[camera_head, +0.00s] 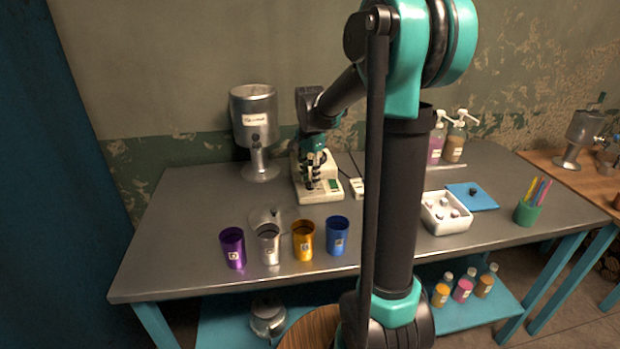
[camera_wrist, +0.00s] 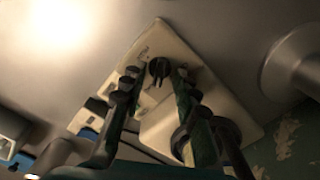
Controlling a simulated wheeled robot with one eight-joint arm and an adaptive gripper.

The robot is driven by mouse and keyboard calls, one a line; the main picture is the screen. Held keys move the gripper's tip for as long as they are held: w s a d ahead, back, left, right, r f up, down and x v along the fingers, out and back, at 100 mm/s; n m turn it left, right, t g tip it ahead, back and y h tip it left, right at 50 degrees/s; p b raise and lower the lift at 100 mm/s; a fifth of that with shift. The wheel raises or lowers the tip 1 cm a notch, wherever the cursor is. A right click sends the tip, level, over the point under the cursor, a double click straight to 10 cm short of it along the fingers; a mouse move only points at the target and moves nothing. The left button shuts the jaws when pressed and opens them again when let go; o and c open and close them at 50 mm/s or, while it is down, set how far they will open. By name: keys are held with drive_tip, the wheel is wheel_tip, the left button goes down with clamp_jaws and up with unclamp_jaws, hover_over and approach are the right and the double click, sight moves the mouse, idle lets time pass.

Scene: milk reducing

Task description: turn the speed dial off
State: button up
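The cream lab device (camera_head: 325,194) stands on the grey table at centre-back, and it fills the middle of the wrist view (camera_wrist: 172,52). A round black dial (camera_wrist: 158,67) with a raised grip sits on its face in the wrist view. My gripper (camera_head: 314,180) points down over the device in the head view. In the wrist view the gripper's fingers (camera_wrist: 156,74) are apart, one on each side of the dial. I cannot tell whether the fingertips touch it. The dial is hidden or too small to make out in the head view.
A metal dispenser (camera_head: 254,122) stands left of the device. Purple (camera_head: 233,249), silver (camera_head: 269,246), gold (camera_head: 303,243) and blue (camera_head: 337,237) cups line the front. A white box (camera_head: 446,222), a blue lid (camera_head: 478,196) and pump bottles (camera_head: 455,142) are on the right.

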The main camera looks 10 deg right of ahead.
drive_tip(key=shift+f, duration=0.3)
drive_tip(key=shift+c, duration=0.6)
clamp_jaws()
drive_tip(key=shift+n, duration=0.4)
drive_tip(key=n, duration=0.5)
drive_tip(key=shift+n, duration=0.4)
drive_tip(key=n, duration=0.5)
drive_tip(key=shift+n, duration=0.3)
